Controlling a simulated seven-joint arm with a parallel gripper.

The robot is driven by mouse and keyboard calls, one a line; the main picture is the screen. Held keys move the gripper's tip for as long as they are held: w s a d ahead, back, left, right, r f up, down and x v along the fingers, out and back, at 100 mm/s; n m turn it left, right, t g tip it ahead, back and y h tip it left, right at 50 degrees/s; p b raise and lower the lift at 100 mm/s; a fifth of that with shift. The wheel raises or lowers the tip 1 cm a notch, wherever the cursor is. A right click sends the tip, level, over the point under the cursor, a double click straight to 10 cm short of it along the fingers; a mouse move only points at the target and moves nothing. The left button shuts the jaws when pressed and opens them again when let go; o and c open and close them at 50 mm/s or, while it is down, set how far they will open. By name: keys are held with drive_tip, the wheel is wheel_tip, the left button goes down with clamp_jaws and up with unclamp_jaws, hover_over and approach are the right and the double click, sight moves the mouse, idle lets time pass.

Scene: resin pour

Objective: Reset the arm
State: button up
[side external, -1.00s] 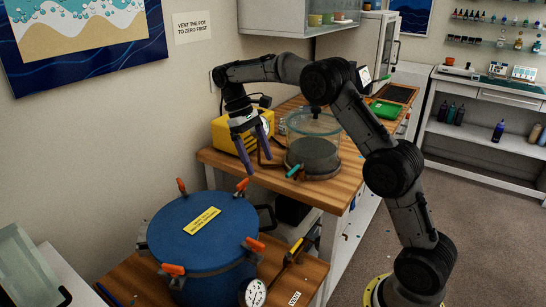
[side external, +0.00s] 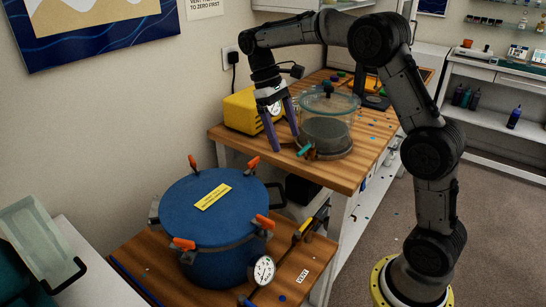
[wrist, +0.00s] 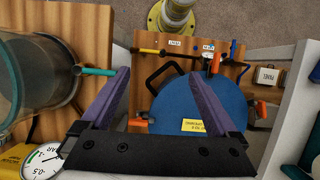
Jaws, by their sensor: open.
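My gripper (side external: 286,143) hangs, fingers down, above the front left part of the wooden bench in the side view. Its two purple fingers are apart with nothing held between them; they also show apart in the wrist view (wrist: 155,73). The arm is bent, with its elbow high and its base on a yellow ring (side external: 380,285). To the gripper's right in the side view stands a clear glass chamber (side external: 328,112) with a teal-handled valve (side external: 304,150). The valve also shows left of the fingers in the wrist view (wrist: 97,71). I cannot tell if fingers and valve touch.
A blue pressure pot (side external: 185,210) with orange clamps and a gauge (side external: 263,270) stands on the lower wooden bench (side external: 130,265). A yellow pump (side external: 240,108) sits behind my gripper. A pale tray (side external: 40,245) lies at left.

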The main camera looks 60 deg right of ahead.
drive_tip(key=s+a+r+t, duration=0.2)
drive_tip(key=s+a+r, duration=0.1)
drive_tip(key=s+r, duration=0.3)
drive_tip(key=s+a+r+t, duration=0.3)
drive_tip(key=s+r, duration=0.1)
drive_tip(key=s, duration=0.3)
drive_tip(key=s+a+f+t, duration=0.2)
drive_tip(key=s+f+t, duration=0.2)
drive_tip(key=s+f, duration=0.4)
drive_tip(key=shift+s+a+f+t, duration=0.3)
drive_tip(key=shift+s+f+t, duration=0.1)
drive_tip(key=shift+s, duration=0.15)
